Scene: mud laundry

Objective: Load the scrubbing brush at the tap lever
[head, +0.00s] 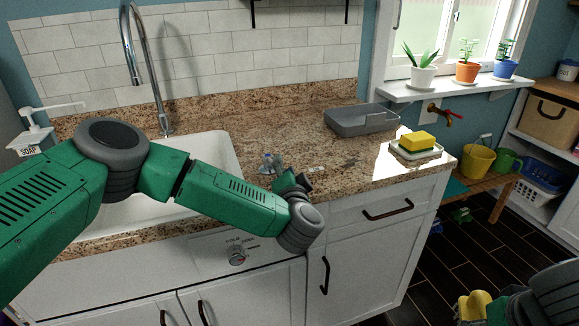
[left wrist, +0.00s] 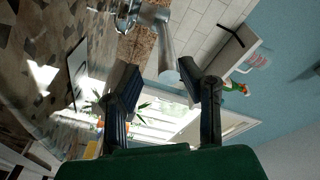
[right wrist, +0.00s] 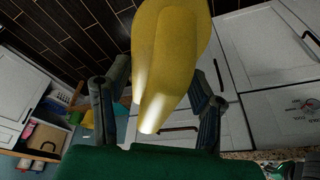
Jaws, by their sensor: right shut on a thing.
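A brass wall tap with a red lever (head: 442,115) is under the window sill at the right of the head view. My right gripper (head: 488,305) is at the bottom right corner. It is shut on a yellow rounded object (right wrist: 175,50), whose end also shows in the head view (head: 474,308). Its bristles do not show, so I cannot confirm that it is the scrubbing brush. My left gripper (head: 291,172) is over the counter, right of the sink. In the left wrist view its fingers (left wrist: 158,80) are apart with nothing between them.
The granite counter (head: 300,130) holds a grey tub (head: 361,120) and a yellow sponge (head: 417,141) on a dish (head: 416,155). A chrome faucet (head: 138,60) stands behind the sink (head: 215,150). A yellow bucket (head: 478,161) stands below the wall tap. Dark floor lies right of the cabinets.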

